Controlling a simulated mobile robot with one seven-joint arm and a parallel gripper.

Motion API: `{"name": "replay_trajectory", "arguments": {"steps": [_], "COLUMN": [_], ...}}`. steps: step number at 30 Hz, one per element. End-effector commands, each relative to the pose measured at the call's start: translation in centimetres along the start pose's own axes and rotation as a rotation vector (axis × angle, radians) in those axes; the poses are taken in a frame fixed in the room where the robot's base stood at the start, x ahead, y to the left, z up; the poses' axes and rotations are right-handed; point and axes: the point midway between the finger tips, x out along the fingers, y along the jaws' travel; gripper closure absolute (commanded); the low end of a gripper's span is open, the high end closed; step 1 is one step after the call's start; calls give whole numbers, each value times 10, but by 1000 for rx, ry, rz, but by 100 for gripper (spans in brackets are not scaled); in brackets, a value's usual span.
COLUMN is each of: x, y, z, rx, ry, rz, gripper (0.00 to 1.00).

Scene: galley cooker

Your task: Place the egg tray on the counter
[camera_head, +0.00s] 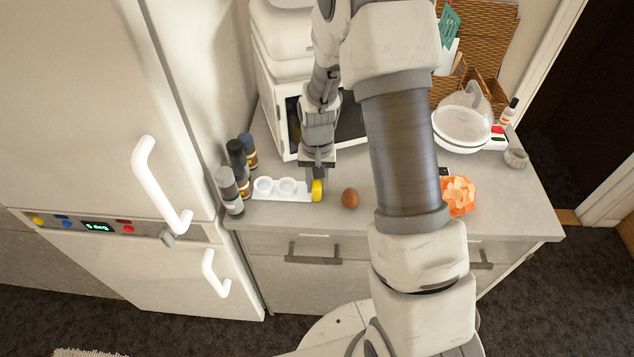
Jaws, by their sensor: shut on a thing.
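The white egg tray (253,194) is a small flat piece with two round cups. It is over the left part of the counter (300,219), close to the front edge. My gripper (316,180) points down at the tray's right end and is shut on it. A yellow part (317,190) shows at that end, just below the fingers. I cannot tell whether the tray touches the counter or is slightly above it. A brown egg (350,198) lies on the counter just right of the tray.
Several dark-bodied bottles (229,191) stand close left of the tray, beside the fridge (95,130). A white oven-like box (275,110) is behind my gripper.

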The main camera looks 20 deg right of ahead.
Motion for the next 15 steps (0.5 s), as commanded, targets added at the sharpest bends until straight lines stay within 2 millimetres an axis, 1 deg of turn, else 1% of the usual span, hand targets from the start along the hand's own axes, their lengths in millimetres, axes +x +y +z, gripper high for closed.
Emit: {"name": "replay_trajectory", "arguments": {"steps": [3, 7, 8, 12, 13, 15], "x": [0, 4, 4, 3, 3, 3], "y": [0, 0, 0, 0, 0, 0], "z": [0, 0, 0, 0, 0, 0], "rx": [0, 0, 0, 0, 0, 0], "ry": [0, 0, 0, 0, 0, 0], "rz": [0, 0, 0, 0, 0, 0], "gripper": [100, 100, 69, 44, 41, 41]}}
